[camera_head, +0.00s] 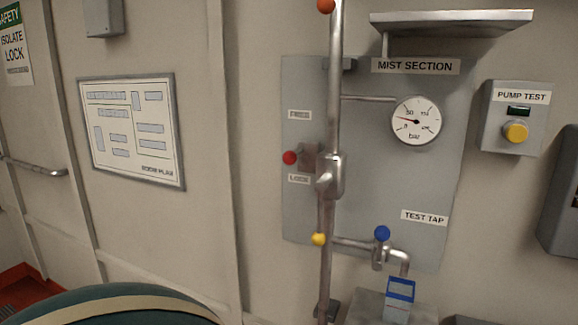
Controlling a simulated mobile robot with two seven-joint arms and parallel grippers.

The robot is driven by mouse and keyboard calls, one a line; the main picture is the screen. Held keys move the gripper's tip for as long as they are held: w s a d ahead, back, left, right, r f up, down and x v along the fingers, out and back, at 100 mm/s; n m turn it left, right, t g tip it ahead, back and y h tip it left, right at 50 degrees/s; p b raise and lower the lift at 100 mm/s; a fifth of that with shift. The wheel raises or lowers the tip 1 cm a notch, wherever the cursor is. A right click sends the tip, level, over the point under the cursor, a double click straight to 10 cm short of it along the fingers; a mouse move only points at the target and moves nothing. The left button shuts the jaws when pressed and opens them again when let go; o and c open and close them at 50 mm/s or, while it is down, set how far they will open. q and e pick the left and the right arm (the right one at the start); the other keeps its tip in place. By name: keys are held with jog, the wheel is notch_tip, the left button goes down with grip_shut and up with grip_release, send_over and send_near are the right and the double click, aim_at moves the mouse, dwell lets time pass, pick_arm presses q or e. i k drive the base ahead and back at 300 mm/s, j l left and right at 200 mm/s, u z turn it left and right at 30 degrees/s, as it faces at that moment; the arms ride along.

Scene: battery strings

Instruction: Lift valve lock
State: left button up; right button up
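A red knob (290,157) sticks out to the left of a small brownish bracket (310,157) beside the vertical pipe (335,90). It sits between two small labels, the upper one (299,115) blurred but probably "FREE" and the lower one (299,179) reading "LOCK". The knob is nearer the lower label. A metal valve body (331,176) is on the pipe just right of the bracket. Neither of my grippers is in view.
The grey panel (440,185) carries a pressure gauge (416,121) and a blue-knobbed test tap (382,234) above a blue-and-white container (400,290). A shelf (450,22) juts out above. A pump test box (515,117) is right. A rounded green object (110,308) fills the lower left.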

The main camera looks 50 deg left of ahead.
aim_at(295, 154)
jog(key=u, duration=1.75)
jog(key=i+j+u, duration=0.15)
jog(key=u, duration=0.2)
